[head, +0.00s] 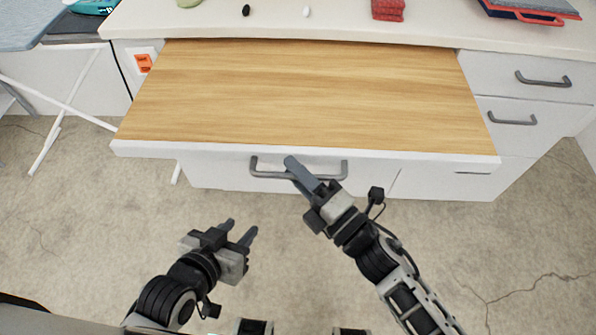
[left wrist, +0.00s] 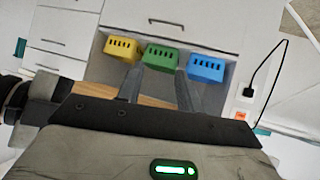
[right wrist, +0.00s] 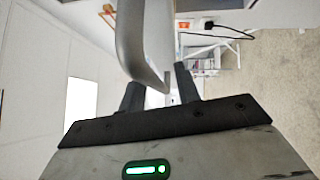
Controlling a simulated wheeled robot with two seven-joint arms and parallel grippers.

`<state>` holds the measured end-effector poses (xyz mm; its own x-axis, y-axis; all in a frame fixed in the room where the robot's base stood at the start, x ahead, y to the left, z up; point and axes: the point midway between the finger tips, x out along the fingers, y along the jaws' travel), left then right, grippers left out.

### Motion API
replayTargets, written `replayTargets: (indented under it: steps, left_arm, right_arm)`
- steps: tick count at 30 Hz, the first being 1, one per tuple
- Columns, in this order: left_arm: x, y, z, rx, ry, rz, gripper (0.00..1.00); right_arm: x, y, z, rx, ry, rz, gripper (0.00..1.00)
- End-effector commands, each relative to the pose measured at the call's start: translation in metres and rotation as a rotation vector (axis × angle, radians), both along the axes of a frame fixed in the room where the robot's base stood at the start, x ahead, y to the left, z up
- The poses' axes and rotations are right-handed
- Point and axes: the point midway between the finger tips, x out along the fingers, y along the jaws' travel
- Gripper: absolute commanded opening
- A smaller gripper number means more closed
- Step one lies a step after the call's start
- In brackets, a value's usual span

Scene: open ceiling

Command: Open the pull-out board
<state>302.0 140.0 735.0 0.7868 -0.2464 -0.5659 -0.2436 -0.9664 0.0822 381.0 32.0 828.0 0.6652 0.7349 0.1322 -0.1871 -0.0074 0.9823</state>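The pull-out board (head: 310,95) is a wooden top with a white front edge, extended out from under the counter. A grey bar handle (head: 268,174) is on its white front. My right gripper (head: 296,174) is at the handle, near its middle. In the right wrist view the handle (right wrist: 135,45) reaches in between the two fingers (right wrist: 160,88), which stand apart. I cannot tell whether they touch it. My left gripper (head: 240,230) is open and empty over the floor, to the left of the handle and apart from the board.
The white counter (head: 430,32) behind holds a red cloth (head: 388,9) and a red and blue tray (head: 530,10). Drawers with grey handles (head: 543,79) are at the right. An ironing board's white legs (head: 62,112) stand at the left. Yellow, green and blue boxes (left wrist: 160,57) show in the left wrist view.

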Motion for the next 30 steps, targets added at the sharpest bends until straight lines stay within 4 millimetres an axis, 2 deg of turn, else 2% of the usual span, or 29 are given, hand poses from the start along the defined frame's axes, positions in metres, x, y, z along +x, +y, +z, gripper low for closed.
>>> replayTargets:
  steps: [10,14,30]
  left_arm:
    - [0.000,0.000,0.000,0.000,0.000,0.000,0.36]
    - [0.000,0.000,-0.002,-0.001,0.000,0.000,0.36]
    - [0.001,-0.003,-0.009,-0.032,-0.012,0.004,0.36]
  right_arm:
    - [-0.001,-0.001,0.000,0.002,0.000,-0.001,0.32]
    - [-0.008,-0.009,-0.002,0.001,0.002,-0.002,0.32]
    - [-0.088,-0.096,-0.020,-0.001,0.003,0.001,0.32]
